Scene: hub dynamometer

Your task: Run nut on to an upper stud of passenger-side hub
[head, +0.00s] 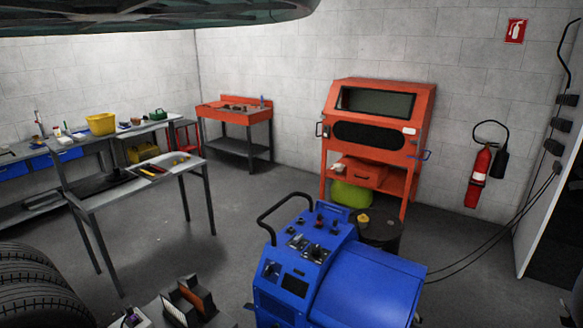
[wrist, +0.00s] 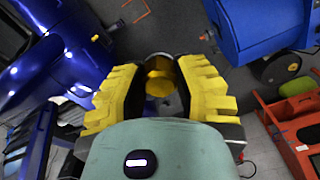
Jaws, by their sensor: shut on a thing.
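My gripper (wrist: 160,85) shows in the wrist view, with its two ribbed yellow fingers on either side of a small yellow-brown round piece (wrist: 159,82). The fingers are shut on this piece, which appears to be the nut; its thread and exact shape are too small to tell. The gripper does not show in the head view. I cannot make out the passenger-side hub or its upper studs in either view.
A blue wheeled machine with controls (head: 345,275) stands at the front, also in the wrist view (wrist: 270,30). A glossy blue body (wrist: 55,65) is close on the left there. An orange cabinet (head: 375,135), a metal table (head: 140,180) and stacked tyres (head: 35,290) stand around open floor.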

